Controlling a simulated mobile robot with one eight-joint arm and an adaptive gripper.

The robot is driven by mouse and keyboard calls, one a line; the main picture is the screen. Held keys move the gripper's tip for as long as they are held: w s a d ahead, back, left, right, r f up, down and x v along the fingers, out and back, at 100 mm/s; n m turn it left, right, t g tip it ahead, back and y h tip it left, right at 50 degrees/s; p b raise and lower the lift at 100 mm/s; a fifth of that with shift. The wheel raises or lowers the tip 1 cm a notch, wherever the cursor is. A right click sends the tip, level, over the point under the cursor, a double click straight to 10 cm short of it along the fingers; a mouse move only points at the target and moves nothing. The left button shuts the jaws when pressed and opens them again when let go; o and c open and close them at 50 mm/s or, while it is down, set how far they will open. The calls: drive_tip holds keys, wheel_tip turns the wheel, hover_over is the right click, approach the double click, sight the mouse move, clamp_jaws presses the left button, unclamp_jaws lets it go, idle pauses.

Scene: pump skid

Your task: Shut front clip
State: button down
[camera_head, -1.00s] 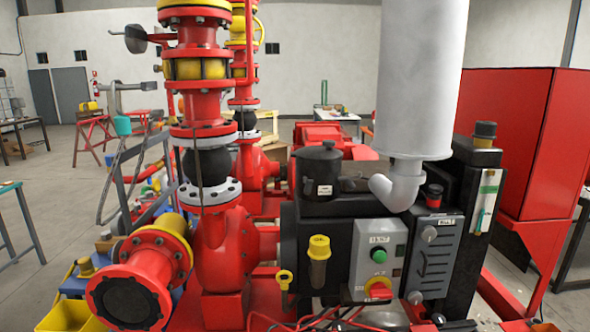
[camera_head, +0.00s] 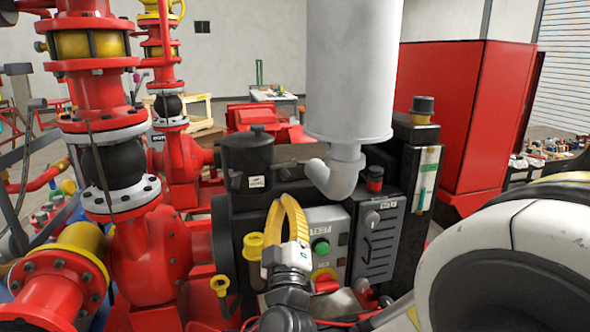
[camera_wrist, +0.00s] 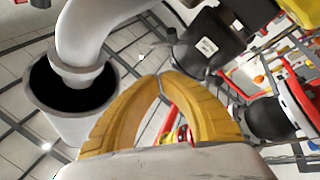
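I cannot make out the front clip in either view. A black lidded canister with a pale label (camera_head: 246,165) stands on the black engine block, and it also shows in the wrist view (camera_wrist: 210,40). A grey slotted panel (camera_head: 377,240) is on the engine's front, right of the control box (camera_head: 327,238). My gripper (camera_head: 289,197) is in front of the engine, overlapping the control box's left side, with its yellow fingers pointing up. In the wrist view the fingertips (camera_wrist: 161,75) meet with nothing seen between them. My gripper looks shut and empty.
A large pale muffler (camera_head: 350,70) with a bent pipe (camera_head: 337,175) rises above the engine. Red flanged piping (camera_head: 150,245) fills the left. A yellow-capped filler (camera_head: 254,246) is left of my gripper.

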sight(294, 158)
drive_tip(key=f+h, duration=0.1)
drive_tip(key=f+m+h, duration=0.1)
drive_tip(key=s+h, duration=0.1)
drive_tip(key=h, duration=0.1)
drive_tip(key=shift+s+d+f+m+t, duration=0.1)
drive_tip(key=shift+d+f+m+t, duration=0.2)
drive_tip(key=shift+f, duration=0.1)
drive_tip(key=b+x, duration=0.2)
drive_tip(key=x, duration=1.2)
drive_tip(key=shift+a+r, duration=0.1)
drive_tip(key=shift+r, duration=0.1)
drive_tip(key=shift+r+n+y+p, duration=0.2)
drive_tip(key=shift+n+y+p, duration=0.2)
drive_tip(key=shift+n, duration=0.2)
